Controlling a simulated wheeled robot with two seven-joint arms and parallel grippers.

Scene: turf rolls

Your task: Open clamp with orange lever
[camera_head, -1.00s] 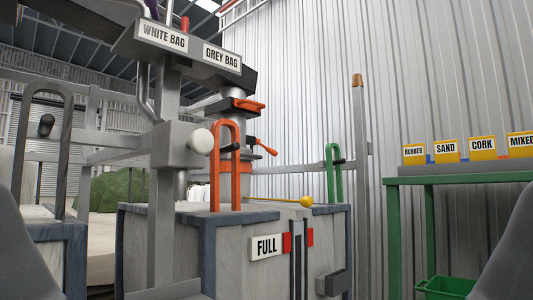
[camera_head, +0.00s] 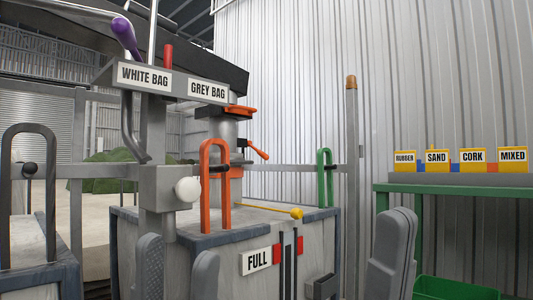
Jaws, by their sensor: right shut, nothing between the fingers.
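The orange lever (camera_head: 258,151) sticks out right of the grey vertical pipe (camera_head: 229,130), angled down to the right. An orange band (camera_head: 237,171) shows on the pipe below it, partly behind the orange upright loop handle (camera_head: 215,185). Whether the clamp is open or shut cannot be made out. My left gripper (camera_head: 178,258) is low at centre left, below and left of the lever, its two grey fingers apart with nothing seen between them. My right gripper (camera_head: 393,250) is low at right, its fingers together and empty, well away from the lever.
A signboard reading WHITE BAG and GREY BAG (camera_head: 208,90) stands on a post with a white knob (camera_head: 187,189). A yellow-tipped rod (camera_head: 297,213) lies on the box marked FULL (camera_head: 257,260). A green loop (camera_head: 325,175) and labelled bins on a green table (camera_head: 455,189) are to the right.

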